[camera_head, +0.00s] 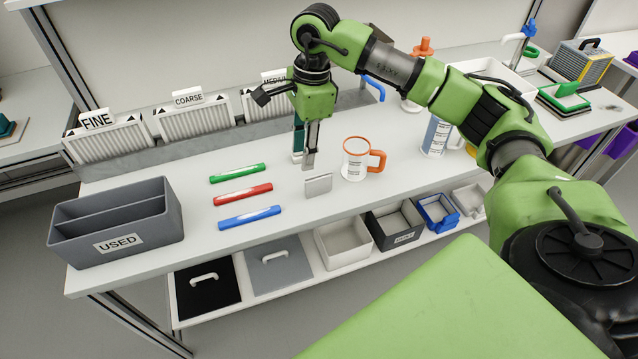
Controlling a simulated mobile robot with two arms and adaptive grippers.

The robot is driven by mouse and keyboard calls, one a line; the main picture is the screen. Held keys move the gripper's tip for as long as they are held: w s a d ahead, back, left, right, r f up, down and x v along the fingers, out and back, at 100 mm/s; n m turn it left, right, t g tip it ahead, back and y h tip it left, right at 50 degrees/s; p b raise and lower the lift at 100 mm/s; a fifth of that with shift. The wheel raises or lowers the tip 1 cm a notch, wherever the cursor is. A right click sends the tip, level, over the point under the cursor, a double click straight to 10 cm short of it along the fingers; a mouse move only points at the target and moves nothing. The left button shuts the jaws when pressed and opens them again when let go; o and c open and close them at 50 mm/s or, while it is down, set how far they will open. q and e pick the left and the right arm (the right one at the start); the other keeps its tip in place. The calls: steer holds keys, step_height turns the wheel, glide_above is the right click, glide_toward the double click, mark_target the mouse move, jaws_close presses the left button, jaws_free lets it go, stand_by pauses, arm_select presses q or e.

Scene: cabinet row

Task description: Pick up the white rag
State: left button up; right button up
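A small pale grey-white slab (318,185) stands upright on the white table, near the middle. It may be the white rag, but its material cannot be made out, and no other cloth shows clearly. My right gripper (309,164) points down just above and behind this slab. Its fingers are seen nearly edge-on, so the gap between them is not clear. Nothing shows clearly between them. My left gripper is not in view.
A white mug (357,160) with an orange handle stands close to the right of the slab. Green (238,173), red (243,195) and blue (249,218) bars lie left. A grey USED bin (90,235) stands at the left edge; FINE and COARSE racks (194,122) stand behind.

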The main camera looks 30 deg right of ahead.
mark_target(319, 175)
steer(key=shift+h, duration=0.7)
steer(key=d+f, duration=0.1)
steer(key=f, duration=0.1)
steer(key=d+f, duration=0.1)
steer(key=f, duration=0.1)
steer(key=d+f+p, duration=0.1)
steer(key=d+f, duration=0.1)
steer(key=shift+s+f, duration=0.2)
steer(key=shift+s, duration=0.05)
steer(key=f+p, duration=0.1)
steer(key=f, duration=0.4)
steer(key=shift+a+f, duration=0.2)
steer(key=shift+f, duration=0.45)
jaws_close()
